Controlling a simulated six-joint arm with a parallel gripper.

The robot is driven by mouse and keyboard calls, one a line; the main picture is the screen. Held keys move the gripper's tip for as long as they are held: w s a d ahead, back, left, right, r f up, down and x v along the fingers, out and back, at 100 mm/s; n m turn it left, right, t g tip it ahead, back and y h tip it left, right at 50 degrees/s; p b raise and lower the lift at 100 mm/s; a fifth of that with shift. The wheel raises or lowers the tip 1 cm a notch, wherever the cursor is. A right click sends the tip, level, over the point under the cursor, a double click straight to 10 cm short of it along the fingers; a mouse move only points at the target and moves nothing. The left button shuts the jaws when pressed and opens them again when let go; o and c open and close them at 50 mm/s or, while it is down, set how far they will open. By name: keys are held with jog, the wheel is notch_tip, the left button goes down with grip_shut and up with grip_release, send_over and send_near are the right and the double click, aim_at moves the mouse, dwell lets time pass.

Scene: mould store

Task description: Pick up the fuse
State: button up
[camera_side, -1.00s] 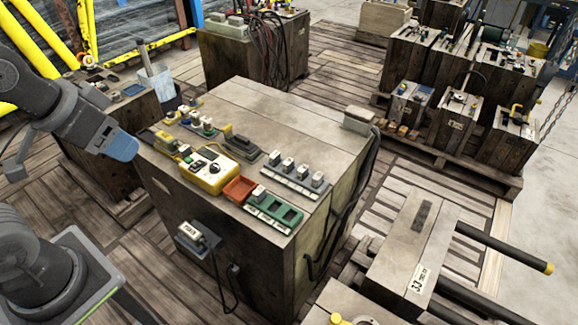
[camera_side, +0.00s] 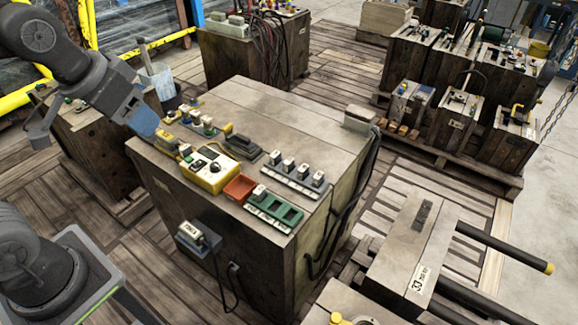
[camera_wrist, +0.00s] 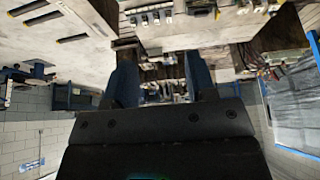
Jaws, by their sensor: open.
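Small white fuse-like blocks stand on the wooden crate (camera_side: 290,110) in the side view. One white block (camera_side: 259,192) sits in a green holder (camera_side: 281,211) near the front corner. Three more white-topped blocks (camera_side: 288,166) stand in a grey strip behind it. I cannot tell which one is the task's fuse. My gripper (camera_side: 146,122) is at the crate's left edge, well left of these blocks. In the wrist view its blue fingers are apart with nothing seen held between them (camera_wrist: 160,80).
A yellow meter (camera_side: 208,172) and a red tray (camera_side: 239,188) lie left of the green holder. Several small parts (camera_side: 205,125) and a dark block (camera_side: 243,147) stand near my gripper. A grey box (camera_side: 358,120) with cables is at the right edge. The crate's back top is clear.

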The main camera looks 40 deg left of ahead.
jog(key=w+d+g, duration=0.1)
jog(key=w, duration=1.3)
jog(key=g, duration=0.3)
send_over(289, 161)
jog(key=f, duration=2.9)
jog(key=shift+s+f, duration=0.1)
jog(key=shift+s, duration=0.25)
jog(key=shift+w+f, duration=0.2)
jog(key=shift+f, duration=1.25)
jog(key=shift+w+f, duration=0.2)
jog(key=shift+f, duration=1.25)
jog(key=shift+c, duration=0.2)
grip_shut()
